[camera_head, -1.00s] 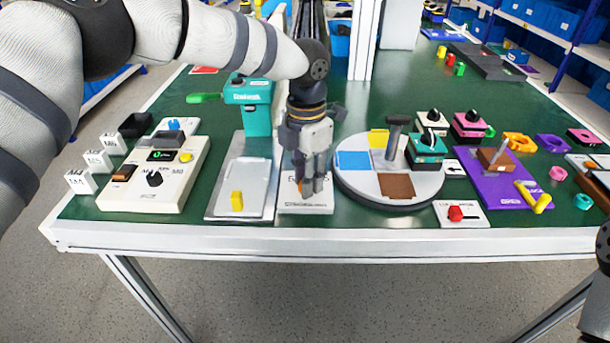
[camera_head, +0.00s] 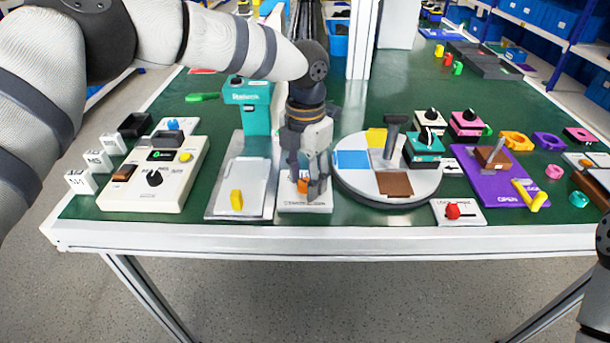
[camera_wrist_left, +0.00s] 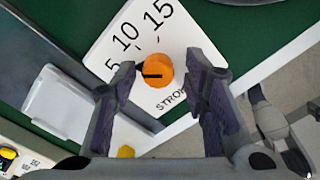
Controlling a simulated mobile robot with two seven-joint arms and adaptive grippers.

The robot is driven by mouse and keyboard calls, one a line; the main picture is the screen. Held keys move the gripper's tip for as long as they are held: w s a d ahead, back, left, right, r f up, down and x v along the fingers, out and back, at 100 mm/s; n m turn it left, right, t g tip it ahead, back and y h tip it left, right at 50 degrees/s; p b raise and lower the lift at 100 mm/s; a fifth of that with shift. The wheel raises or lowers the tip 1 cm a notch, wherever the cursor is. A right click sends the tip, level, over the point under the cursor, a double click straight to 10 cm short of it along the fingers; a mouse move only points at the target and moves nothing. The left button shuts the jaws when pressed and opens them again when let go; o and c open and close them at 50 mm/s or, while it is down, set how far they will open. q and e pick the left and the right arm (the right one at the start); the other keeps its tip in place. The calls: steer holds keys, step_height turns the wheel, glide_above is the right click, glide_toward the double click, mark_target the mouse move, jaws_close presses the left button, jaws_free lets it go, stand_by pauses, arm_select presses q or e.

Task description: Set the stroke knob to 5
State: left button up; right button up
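The orange stroke knob (camera_wrist_left: 158,70) sits on a white plate (camera_wrist_left: 105,38) marked 5, 10, 15 and STROKE. Its dark pointer mark faces left in the wrist view, toward the 5 side; the exact reading is unclear. My left gripper (camera_wrist_left: 164,88) is open above the plate, one finger on each side of the knob with visible gaps. In the head view the left gripper (camera_head: 306,190) points down over the plate (camera_head: 305,206) and partly hides the orange knob (camera_head: 302,185). My right gripper is out of view; part of my right arm shows at the right edge.
A round turntable (camera_head: 360,182) with an upright handle stands close on the right. A teal device (camera_head: 255,118) is behind. The table's front edge (camera_head: 300,236) is near.

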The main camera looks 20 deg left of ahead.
mark_target(305, 182)
arm_select(q)
step_height(305, 182, up, 12)
stand_by(0.6)
